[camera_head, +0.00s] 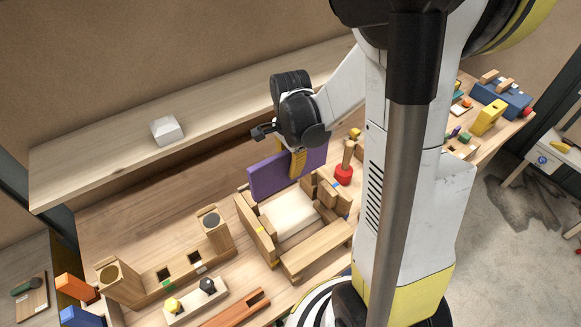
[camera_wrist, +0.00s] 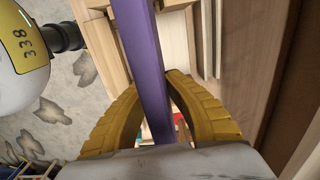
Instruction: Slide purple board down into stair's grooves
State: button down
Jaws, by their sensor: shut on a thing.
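The purple board (camera_head: 272,175) is a long flat panel standing on edge above the back of the wooden stair (camera_head: 293,268). My gripper (camera_head: 298,163) is shut on the board near its right part, from above. In the wrist view the board (camera_wrist: 150,60) runs between the two yellow fingers of my gripper (camera_wrist: 160,95), seen edge-on. The stair has a pale flat panel inside and wooden side pieces with small stepped blocks at the right. The grooves are not clear, and I cannot tell whether the board's lower edge touches the stair.
A red-based wooden peg (camera_head: 344,174) stands close right of the board. A long shelf (camera_head: 110,150) with a white block (camera_head: 166,130) runs behind. Blue and yellow toys (camera_head: 500,102) lie far right.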

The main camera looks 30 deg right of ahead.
aim_at(290, 180)
jog(key=shift+f+b, duration=2.4)
jog(key=shift+f, duration=0.4)
jog(key=shift+f+b, duration=6.2)
jog(key=shift+f, duration=0.15)
